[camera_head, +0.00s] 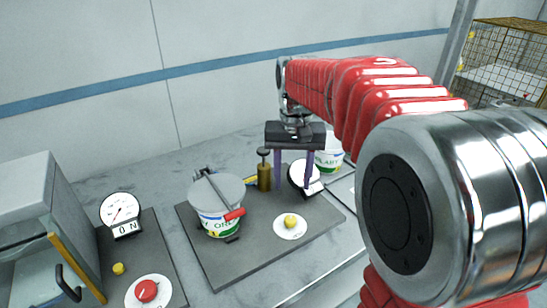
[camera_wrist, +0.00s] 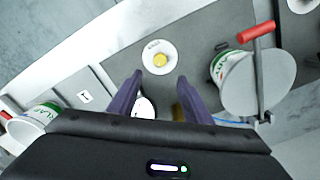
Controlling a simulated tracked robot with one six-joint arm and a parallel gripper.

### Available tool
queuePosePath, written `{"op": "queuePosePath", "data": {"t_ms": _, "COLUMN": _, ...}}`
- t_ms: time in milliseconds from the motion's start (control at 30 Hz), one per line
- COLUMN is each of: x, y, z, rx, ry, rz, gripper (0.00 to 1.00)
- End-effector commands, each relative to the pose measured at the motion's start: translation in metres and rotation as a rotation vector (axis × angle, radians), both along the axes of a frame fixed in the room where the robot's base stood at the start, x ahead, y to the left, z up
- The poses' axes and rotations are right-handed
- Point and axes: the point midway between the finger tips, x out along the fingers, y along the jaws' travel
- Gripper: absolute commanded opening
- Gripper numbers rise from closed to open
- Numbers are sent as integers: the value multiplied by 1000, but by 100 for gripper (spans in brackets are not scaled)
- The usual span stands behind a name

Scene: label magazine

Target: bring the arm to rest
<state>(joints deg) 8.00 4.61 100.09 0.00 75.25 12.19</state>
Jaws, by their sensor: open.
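My red arm reaches in from the right in the head view. My gripper (camera_head: 293,184) hangs fingers-down over the dark grey base plate (camera_head: 215,265), with its two purple fingers apart and nothing between them. In the wrist view my gripper (camera_wrist: 160,78) is also open. A brass cylinder (camera_head: 264,177) with a dark top stands just left of the fingers. Whether the fingers touch anything cannot be told.
A lidded tub (camera_head: 212,222) with a red-handled lever over it stands left on the plate. A yellow button (camera_head: 290,221) on a white disc lies in front. Another tub (camera_head: 330,161) stands behind right. A cabinet (camera_head: 30,190), gauge (camera_head: 120,210) and red knob (camera_head: 146,290) are left.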

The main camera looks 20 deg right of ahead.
Motion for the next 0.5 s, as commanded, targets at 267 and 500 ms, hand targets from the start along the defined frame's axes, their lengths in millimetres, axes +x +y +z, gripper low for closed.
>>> {"op": "queuePosePath", "data": {"t_ms": 267, "x": 6, "y": -1, "z": -4, "rx": -4, "ry": -26, "rz": 31, "gripper": 45}}
{"op": "queuePosePath", "data": {"t_ms": 500, "x": -14, "y": 4, "z": -29, "rx": -10, "ry": -53, "rz": 91, "gripper": 45}}
